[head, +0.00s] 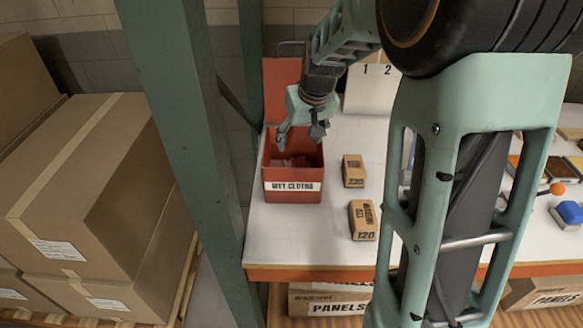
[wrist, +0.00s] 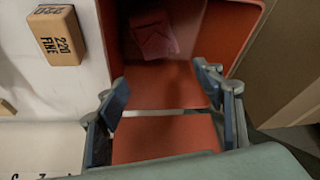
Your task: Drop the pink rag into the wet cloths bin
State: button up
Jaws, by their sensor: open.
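The wet cloths bin (head: 293,195) is a red box with a white "WET CLOTHS" label, standing on the white bench top with its lid (head: 281,85) open at the back. The pink rag (head: 296,162) lies inside the bin. In the wrist view the pink rag (wrist: 155,38) shows as a small folded patch in the bin (wrist: 235,40), near its front. My gripper (head: 300,137) is over the back part of the bin, fingers pointing down. In the wrist view my gripper (wrist: 162,92) has its fingers apart with nothing between them, clear of the rag.
Two tan abrasive blocks stand right of the bin: a 220 block (head: 353,171) and a 120 block (head: 363,220). A green post (head: 190,130) rises close to the bin's left. Cardboard boxes (head: 90,190) are stacked farther left. The bench front between bin and edge is clear.

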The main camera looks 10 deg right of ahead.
jog(key=v, duration=1.2)
jog(key=shift+d, duration=0.1)
